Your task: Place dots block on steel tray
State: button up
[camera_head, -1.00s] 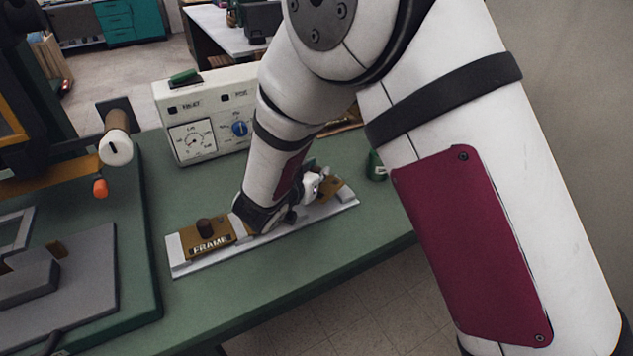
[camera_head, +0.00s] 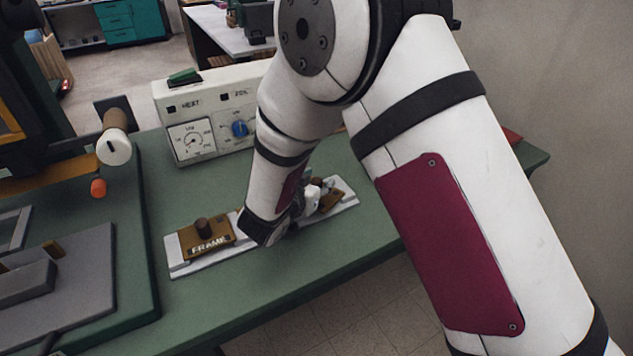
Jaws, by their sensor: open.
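The steel tray (camera_head: 180,268) is a long, pale metal strip lying at a slant on the green bench. A brown block labelled FRAME (camera_head: 207,243), with a dark round knob, sits on its left end. Another brown block (camera_head: 331,201) shows partly at the tray's right part, beside my gripper; its label is not visible, so I cannot tell whether it is the dots block. My gripper (camera_head: 314,196) is low over the middle-right of the tray, open, its fingers partly hidden by my wrist. I cannot tell whether it touches the right block.
A white control box (camera_head: 205,125) with a dial and blue knob stands behind the tray. At left is a machine with a grey plate (camera_head: 80,275) and an orange-tipped handle (camera_head: 98,188). The bench's front is clear. A red item (camera_head: 512,136) lies at the far right.

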jog(key=shift+r, duration=0.15)
jog(key=p+v, duration=0.1)
jog(key=v, duration=1.1)
jog(key=shift+p, duration=0.3)
jog(key=shift+w+r, duration=0.1)
